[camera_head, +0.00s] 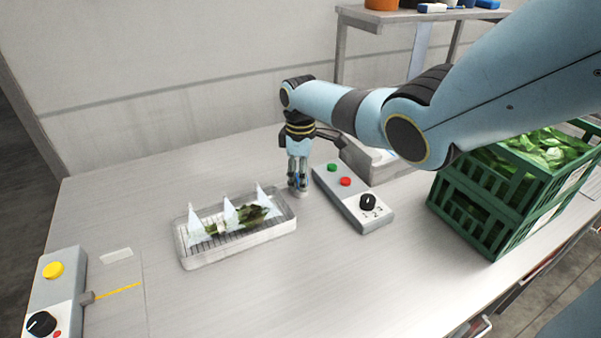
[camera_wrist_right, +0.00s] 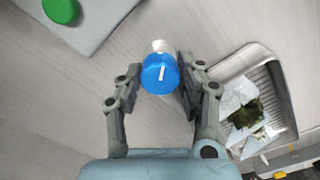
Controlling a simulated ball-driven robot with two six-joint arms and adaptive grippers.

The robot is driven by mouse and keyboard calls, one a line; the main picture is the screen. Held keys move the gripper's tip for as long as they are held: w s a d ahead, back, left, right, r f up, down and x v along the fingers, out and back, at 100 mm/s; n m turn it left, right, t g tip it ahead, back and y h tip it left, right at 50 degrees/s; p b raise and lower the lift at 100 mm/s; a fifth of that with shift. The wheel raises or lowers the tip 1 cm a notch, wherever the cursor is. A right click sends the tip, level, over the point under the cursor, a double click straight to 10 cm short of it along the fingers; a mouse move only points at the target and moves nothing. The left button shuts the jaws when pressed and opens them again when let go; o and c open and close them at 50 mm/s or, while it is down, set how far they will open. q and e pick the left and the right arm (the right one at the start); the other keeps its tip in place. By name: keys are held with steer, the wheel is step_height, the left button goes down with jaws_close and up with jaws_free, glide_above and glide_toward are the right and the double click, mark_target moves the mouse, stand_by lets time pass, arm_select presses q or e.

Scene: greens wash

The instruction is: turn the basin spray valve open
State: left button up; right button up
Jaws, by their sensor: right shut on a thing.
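The valve has a blue round knob (camera_wrist_right: 160,75) with a white mark, on a pale stem or base. My right gripper (camera_wrist_right: 162,68) is shut on this knob, a finger on each side. In the head view my right gripper (camera_head: 298,182) points down at the table, just right of the basin, and mostly hides the valve. The basin (camera_head: 240,247) is a shallow metal tray with a ribbed floor, dark leafy greens (camera_head: 252,215) and several pale pointed shapes (camera_head: 230,214). It also shows in the right wrist view (camera_wrist_right: 284,100). My left gripper is out of view.
A grey control box (camera_head: 350,199) with green and red buttons and a black dial stands right of the gripper. A green crate of leaves (camera_head: 466,214) is farther right. Another control box (camera_head: 58,285) is at the left front. Bare table lies in front of the basin.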

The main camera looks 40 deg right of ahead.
steer(key=shift+w+n, duration=0.1)
steer(key=shift+n, duration=0.4)
steer(key=o, duration=1.2)
steer(key=shift+c, duration=0.2)
step_height(320, 180, up, 12)
stand_by(0.3)
